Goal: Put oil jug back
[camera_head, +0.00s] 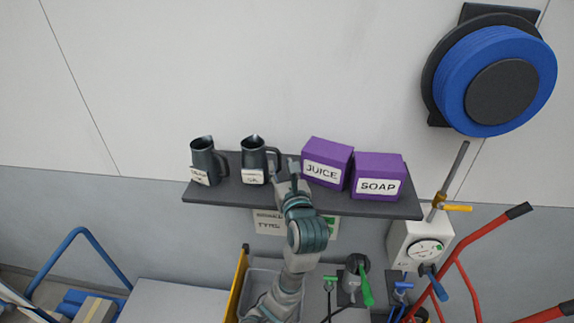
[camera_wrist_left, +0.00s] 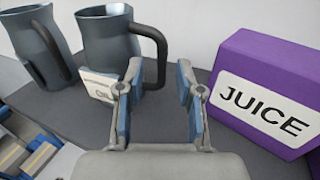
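Two dark grey metal jugs stand upright on the left part of the dark shelf (camera_head: 300,203): a left jug (camera_head: 206,157) and a right jug (camera_head: 253,156), each with a white label. In the left wrist view the right jug (camera_wrist_left: 106,45) has a label partly covered by a finger; its visible letters look like the start of OIL. My left gripper (camera_head: 291,172) is at the shelf, just right of this jug. In the wrist view the left gripper (camera_wrist_left: 160,80) has its fingers apart, with the jug's handle beyond the gap and nothing gripped. My right gripper is out of view.
A purple JUICE box (camera_head: 328,161) is close on the gripper's right, with a purple SOAP box (camera_head: 378,175) beside it. A blue hose reel (camera_head: 480,85) hangs on the wall. Below the shelf are a grey bin (camera_head: 262,280) and a white gauge box (camera_head: 420,245).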

